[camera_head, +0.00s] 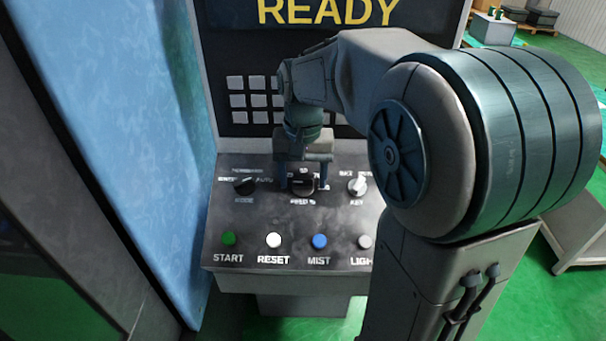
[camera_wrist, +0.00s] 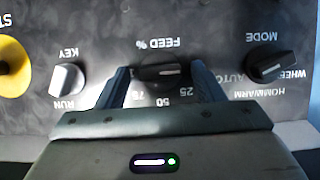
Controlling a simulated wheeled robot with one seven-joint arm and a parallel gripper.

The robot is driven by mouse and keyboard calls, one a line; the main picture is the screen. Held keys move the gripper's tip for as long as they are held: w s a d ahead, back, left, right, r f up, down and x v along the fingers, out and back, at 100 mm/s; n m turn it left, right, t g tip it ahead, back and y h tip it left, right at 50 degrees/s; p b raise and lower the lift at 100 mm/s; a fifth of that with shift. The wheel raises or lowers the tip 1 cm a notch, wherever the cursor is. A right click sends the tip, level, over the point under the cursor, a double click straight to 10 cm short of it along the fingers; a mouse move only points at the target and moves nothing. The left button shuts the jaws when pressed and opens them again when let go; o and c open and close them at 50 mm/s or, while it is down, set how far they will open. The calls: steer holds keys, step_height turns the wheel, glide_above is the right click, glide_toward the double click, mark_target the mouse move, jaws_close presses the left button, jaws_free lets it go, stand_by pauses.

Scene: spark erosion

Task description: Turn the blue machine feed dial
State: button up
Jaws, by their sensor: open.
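My gripper (camera_head: 303,183) is over the dial. In the wrist view my gripper (camera_wrist: 160,75) is open, with one finger on each side of the dial. Gaps seem to show between the fingers and the knob; contact cannot be told.
The MODE knob (camera_head: 245,186) is left of the dial and the KEY knob (camera_head: 357,186) is right. Below are START (camera_head: 228,239), RESET (camera_head: 273,240), blue MIST (camera_head: 320,241) and LIGHT (camera_head: 365,241) buttons. A keypad and a screen reading READY (camera_head: 328,12) are above.

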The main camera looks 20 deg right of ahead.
steer(key=c, duration=1)
steer(key=m+b, duration=0.1)
steer(key=m, duration=0.1)
steer(key=m+y+b, duration=0.1)
steer(key=shift+d+f+m+t+y, duration=0.1)
steer(key=shift+d+m+t+y, duration=0.1)
steer(key=shift+m+t+y, duration=0.15)
steer(key=m+b, duration=0.1)
steer(key=m, duration=0.1)
steer(key=m+t+y+b, duration=0.1)
steer(key=m, duration=0.1)
steer(key=shift+s+d+t, duration=0.1)
steer(key=shift+s+t, duration=0.1)
steer(key=shift+t, duration=0.05)
steer(key=m+t, duration=0.1)
steer(key=m, duration=0.1)
steer(key=m+y+b, duration=0.1)
steer(key=m, duration=0.1)
steer(key=shift+s+m+t, duration=0.15)
steer(key=shift+m+t, duration=0.1)
steer(key=shift+t, duration=0.15)
steer(key=shift+s+m+t+b, duration=0.15)
steer(key=shift+m+t+b, duration=0.65)
steer(key=shift+m, duration=1.4)
